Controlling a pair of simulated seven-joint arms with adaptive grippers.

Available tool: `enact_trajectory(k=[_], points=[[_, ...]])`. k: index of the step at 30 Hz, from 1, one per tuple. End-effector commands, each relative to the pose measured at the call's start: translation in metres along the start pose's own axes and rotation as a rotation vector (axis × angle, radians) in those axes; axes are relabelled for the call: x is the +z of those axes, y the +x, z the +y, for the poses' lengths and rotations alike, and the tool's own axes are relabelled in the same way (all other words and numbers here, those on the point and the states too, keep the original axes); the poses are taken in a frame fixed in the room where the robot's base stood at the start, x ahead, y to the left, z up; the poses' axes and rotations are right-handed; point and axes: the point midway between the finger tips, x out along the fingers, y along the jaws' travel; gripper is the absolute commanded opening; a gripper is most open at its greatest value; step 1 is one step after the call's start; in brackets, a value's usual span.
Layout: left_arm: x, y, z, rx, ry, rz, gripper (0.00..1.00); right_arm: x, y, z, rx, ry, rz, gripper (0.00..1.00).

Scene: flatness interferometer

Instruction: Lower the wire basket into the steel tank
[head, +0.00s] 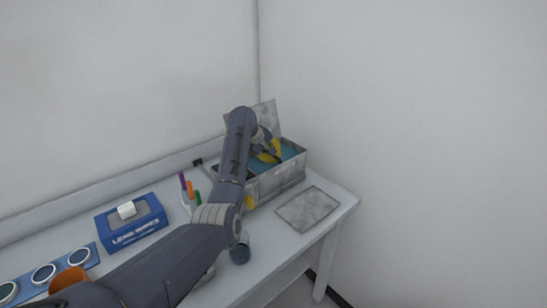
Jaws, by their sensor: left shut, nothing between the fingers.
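The steel tank (282,183) stands near the right end of the table and is open at the top, with blue inside it. A grey panel (265,114) stands up behind it. My left arm reaches in from the lower left, and its gripper (267,153), with yellow parts, is over the tank's opening. The left gripper is shut with nothing in it. I cannot make out the wire basket; my arm and gripper hide part of the tank. My right gripper is not in view.
A flat grey plate (308,209) lies right of the tank. A dark cup (240,249) stands in front. Coloured pens (188,188), a blue lens wipes box (132,223), an orange cup (67,279) and a blue strip with round lenses (43,273) are to the left.

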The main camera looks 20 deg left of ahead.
Motion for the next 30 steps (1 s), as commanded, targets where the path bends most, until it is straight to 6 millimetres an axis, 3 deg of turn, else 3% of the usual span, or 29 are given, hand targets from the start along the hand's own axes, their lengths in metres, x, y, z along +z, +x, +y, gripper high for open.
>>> enact_trajectory(k=[30], points=[[-0.0006,0.009,-0.006,0.001,0.0,0.001,0.0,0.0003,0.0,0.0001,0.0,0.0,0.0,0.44]])
